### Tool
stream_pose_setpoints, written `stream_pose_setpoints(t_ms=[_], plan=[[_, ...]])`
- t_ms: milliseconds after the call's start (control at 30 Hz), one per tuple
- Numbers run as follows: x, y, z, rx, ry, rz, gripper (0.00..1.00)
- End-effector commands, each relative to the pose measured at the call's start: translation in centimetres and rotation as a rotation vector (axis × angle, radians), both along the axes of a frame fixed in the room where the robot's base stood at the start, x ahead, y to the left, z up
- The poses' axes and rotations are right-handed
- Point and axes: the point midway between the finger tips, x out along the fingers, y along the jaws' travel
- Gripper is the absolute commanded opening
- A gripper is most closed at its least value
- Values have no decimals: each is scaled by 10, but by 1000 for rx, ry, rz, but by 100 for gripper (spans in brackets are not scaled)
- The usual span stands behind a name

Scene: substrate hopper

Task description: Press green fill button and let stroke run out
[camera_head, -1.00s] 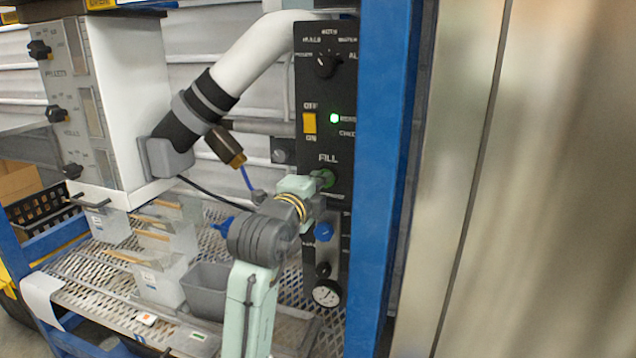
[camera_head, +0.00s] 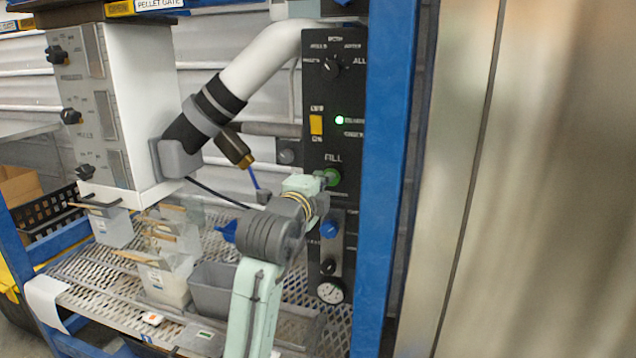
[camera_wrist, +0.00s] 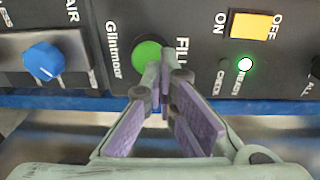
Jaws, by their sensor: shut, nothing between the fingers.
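The green fill button (camera_head: 332,177) sits on the black control panel (camera_head: 345,100) below the FILL label. It also shows in the wrist view as a green disc (camera_wrist: 147,57). My gripper (camera_wrist: 163,68) is shut and empty, its fingertips overlapping the right part of the button in the wrist view. I cannot tell whether the tips touch or press it. In the head view my gripper (camera_head: 322,185) is at the button, its tips partly hidden by my wrist. The green indicator lamp (camera_head: 339,120) is lit.
A yellow switch (camera_head: 316,124), a blue knob (camera_head: 328,229) and a gauge (camera_head: 331,291) share the panel. A blue post (camera_head: 390,150) stands to its right. A grey bin (camera_head: 212,288) and clear containers (camera_head: 165,283) stand on the mesh shelf. A white pipe (camera_head: 262,58) slopes above.

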Motion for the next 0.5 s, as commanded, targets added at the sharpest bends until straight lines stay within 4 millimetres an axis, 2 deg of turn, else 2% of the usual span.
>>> stream_pose_setpoints(t_ms=[67,300,500], plan=[[-7,1,0,0,-4,1,0],[-61,23,3,0,-6,3,0],[-87,33,5,-1,-5,3,0]])
